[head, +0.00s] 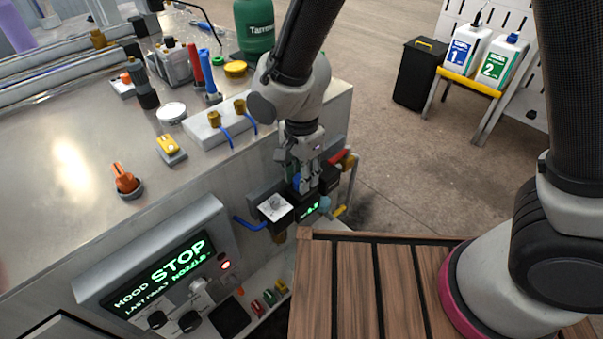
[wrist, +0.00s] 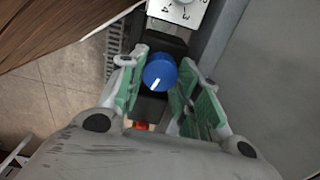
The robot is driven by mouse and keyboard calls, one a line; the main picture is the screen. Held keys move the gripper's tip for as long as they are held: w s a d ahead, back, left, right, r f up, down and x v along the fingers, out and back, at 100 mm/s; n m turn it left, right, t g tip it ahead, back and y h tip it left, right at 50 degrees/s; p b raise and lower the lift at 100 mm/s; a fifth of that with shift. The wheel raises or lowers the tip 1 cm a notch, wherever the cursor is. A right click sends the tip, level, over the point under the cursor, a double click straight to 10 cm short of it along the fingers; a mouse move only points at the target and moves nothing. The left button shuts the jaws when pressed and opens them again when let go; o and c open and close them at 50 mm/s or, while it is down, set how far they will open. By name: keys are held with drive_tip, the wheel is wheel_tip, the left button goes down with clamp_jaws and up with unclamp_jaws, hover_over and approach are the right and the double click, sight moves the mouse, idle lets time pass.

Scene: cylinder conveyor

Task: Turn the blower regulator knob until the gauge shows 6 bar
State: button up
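The blue regulator knob (wrist: 160,72) has a white pointer line that points down and slightly left in the wrist view. A bit of blue also shows under my gripper in the head view (head: 297,181). My gripper (wrist: 163,62) is around the knob, one green-padded finger on each side. The fingers stand apart; I cannot tell whether either touches the knob. In the head view my gripper (head: 304,186) points down at the side of the machine. A white numbered dial (wrist: 178,10) is cut off at the wrist view's top.
A panel reading STOP (head: 178,259) is on the machine front. A red hose (head: 338,157) and blue hose (head: 250,223) run close to the knob. A slatted wooden deck (head: 365,290) is in front. Bottles (head: 465,50) stand at the upper right.

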drive_tip(key=o, duration=0.3)
drive_tip(key=shift+o, duration=0.2)
wheel_tip(320, 180, up, 12)
idle(0.3)
idle(0.3)
